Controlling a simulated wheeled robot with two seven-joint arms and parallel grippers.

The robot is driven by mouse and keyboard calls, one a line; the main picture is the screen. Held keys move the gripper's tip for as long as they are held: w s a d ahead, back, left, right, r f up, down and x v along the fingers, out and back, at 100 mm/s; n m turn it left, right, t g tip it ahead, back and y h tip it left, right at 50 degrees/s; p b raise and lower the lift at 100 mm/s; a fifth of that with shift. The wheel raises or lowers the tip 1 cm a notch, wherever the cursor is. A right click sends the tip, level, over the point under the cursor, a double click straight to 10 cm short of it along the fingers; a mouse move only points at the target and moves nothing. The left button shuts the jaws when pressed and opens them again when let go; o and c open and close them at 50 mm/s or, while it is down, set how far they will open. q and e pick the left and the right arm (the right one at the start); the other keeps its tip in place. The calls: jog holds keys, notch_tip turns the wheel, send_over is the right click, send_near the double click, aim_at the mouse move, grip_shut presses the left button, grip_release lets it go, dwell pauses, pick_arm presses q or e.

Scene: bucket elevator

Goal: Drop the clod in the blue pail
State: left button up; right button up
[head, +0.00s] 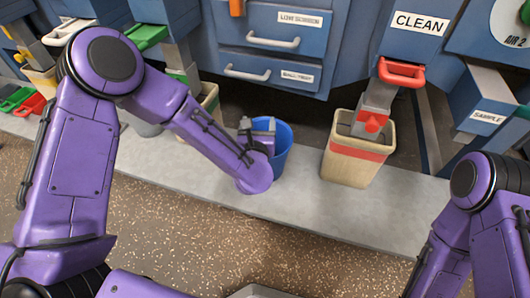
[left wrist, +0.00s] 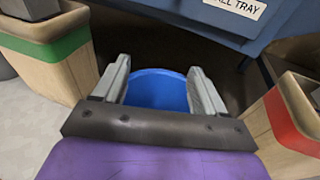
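The blue pail (head: 284,140) stands on the pale ledge below the drawers, partly hidden by my left gripper. My left gripper (head: 257,123) is over the pail's near left part. In the left wrist view the two grey fingers of my left gripper (left wrist: 160,66) are spread apart, with the blue pail (left wrist: 158,92) showing between and beyond them. I see nothing held between the fingers. I cannot see the clod in either view, and the pail's bottom is not clearly visible. My right arm is at the right edge of the head view, its gripper out of frame.
A beige bin with a red band (head: 357,150) stands right of the pail, under the CLEAN chute (head: 376,100). A beige bin with a green band (left wrist: 45,50) stands on the left. Blue drawers (head: 270,70) rise behind. The ledge (head: 300,205) in front is clear.

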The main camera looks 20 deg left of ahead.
pick_arm(q)
jog(key=v, duration=1)
jog(key=shift+s, duration=0.3)
